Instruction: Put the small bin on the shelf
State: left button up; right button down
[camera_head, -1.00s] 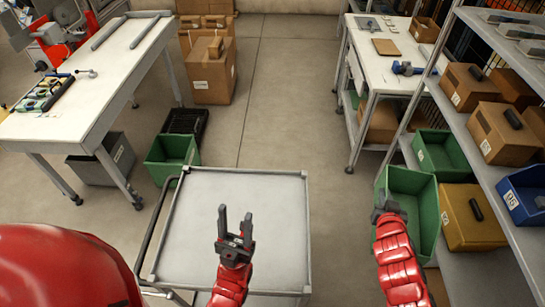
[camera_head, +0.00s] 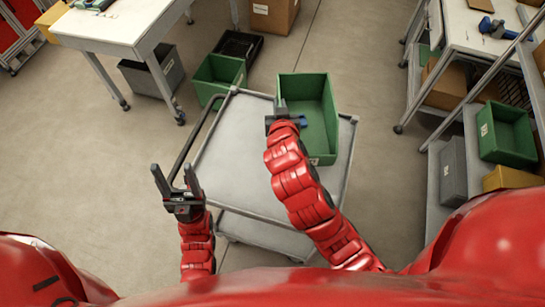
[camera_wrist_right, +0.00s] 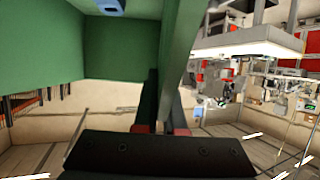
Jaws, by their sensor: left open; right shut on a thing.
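A green bin (camera_head: 318,140) is held over the right part of the grey cart top (camera_head: 240,150). I cannot tell whether it touches the cart. My right gripper (camera_head: 282,112) is shut on the bin's left wall. The wrist view shows that green wall (camera_wrist_right: 180,60) between the fingers, and a small blue item lies inside. My left gripper (camera_head: 177,185) is open and empty at the cart's near left side. The shelf (camera_head: 428,205) stands at the right, partly hidden by my red body. Another green bin (camera_head: 506,135) is on the shelf.
A grey bin (camera_head: 453,170) is on the shelf's left side. Another green bin (camera_head: 218,78) and a black crate (camera_head: 238,45) stand on the floor behind the cart. White tables are at the back left (camera_head: 120,25) and back right (camera_head: 480,30). The cart's left part is clear.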

jog(key=s+f+m+g+h+b, duration=0.1)
jog(key=s+f+m+h+b, duration=0.45)
jog(key=s, duration=0.85)
jog(key=w+a+f+n+b, duration=0.1)
jog(key=w+a+f, duration=0.1)
jog(key=w, duration=0.6)
jog(key=w+a+f+b, duration=0.2)
jog(key=w+f, duration=0.3)
jog(key=w, duration=0.2)
jog(key=shift+w+f+n+y+b, duration=0.15)
jog(key=shift+w+n+y+b, duration=0.2)
jog(key=shift+y, duration=0.1)
jog(key=shift+a, duration=0.1)
